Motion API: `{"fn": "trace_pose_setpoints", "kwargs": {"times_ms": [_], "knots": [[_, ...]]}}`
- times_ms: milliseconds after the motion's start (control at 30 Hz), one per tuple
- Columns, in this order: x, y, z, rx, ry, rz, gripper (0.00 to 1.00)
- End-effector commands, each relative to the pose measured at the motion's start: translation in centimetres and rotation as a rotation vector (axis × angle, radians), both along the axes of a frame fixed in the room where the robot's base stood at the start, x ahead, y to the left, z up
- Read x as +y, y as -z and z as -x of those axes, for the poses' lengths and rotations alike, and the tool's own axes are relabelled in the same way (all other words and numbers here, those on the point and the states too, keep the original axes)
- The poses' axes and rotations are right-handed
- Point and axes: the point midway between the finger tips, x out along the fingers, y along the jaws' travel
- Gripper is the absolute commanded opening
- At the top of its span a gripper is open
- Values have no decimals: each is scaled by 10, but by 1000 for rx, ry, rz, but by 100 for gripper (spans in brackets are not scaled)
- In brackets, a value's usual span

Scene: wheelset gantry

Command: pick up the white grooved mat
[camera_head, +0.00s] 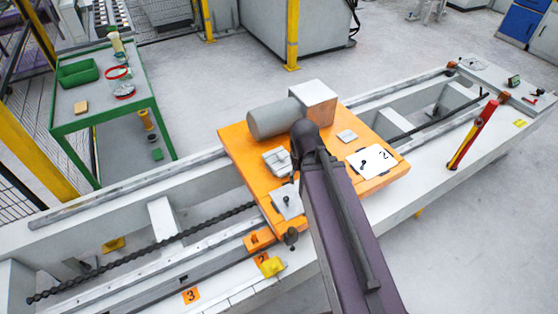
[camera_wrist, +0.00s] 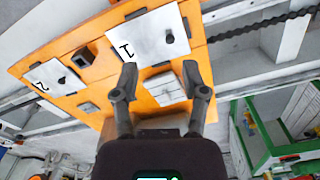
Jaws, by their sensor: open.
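The white grooved mat (camera_head: 275,158) lies on the orange plate (camera_head: 240,150), close to the left of my arm in the head view. In the wrist view the mat (camera_wrist: 164,88) shows between my two fingers, on the orange surface. My gripper (camera_wrist: 160,70) is open with nothing held. Its fingertips appear on either side of the mat in the picture; the gap in depth between them and the mat is hard to judge. In the head view my arm mostly hides the gripper.
A white plate marked 1 (camera_wrist: 148,38) and a plate marked 2 (camera_head: 366,164) lie on the orange plate. A grey cylinder (camera_head: 272,120) and a white block (camera_head: 316,97) stand behind. A small light square (camera_head: 347,136) lies to the right. A green-framed table (camera_head: 80,118) stands left.

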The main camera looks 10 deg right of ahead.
Motion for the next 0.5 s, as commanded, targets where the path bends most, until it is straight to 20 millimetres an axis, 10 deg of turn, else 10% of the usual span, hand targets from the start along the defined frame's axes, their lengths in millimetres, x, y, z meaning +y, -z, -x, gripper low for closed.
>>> {"fn": "trace_pose_setpoints", "kwargs": {"times_ms": [200, 333, 500], "knots": [[0, 0, 0, 0, 0, 0, 57], [0, 1, -1, 0, -5, 3, 96], [0, 12, -8, 1, -53, 32, 100]]}}
